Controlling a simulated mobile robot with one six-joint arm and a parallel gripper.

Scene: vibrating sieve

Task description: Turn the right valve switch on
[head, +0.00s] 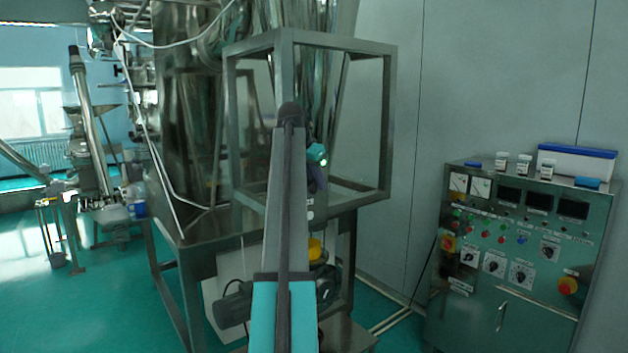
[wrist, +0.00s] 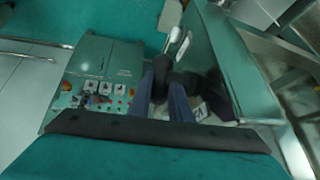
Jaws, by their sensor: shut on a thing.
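My gripper (wrist: 168,78) shows in the wrist view, its two dark fingers reaching up from the bottom middle. They are close together at a dark, blurred piece beside a metal panel (wrist: 222,65). The fingers are shut on this piece, which appears to be the right valve switch; the fingers hide most of it and its turned position cannot be read. A pale, handle-like part (wrist: 180,45) shows just beyond the fingertips.
A control cabinet (head: 510,255) with knobs, buttons and small bottles on top stands at the right. A metal frame (head: 388,120) surrounds my arm's far part. A yellow part (head: 315,247) shows low behind my arm. Green floor (head: 100,300) is open at the left.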

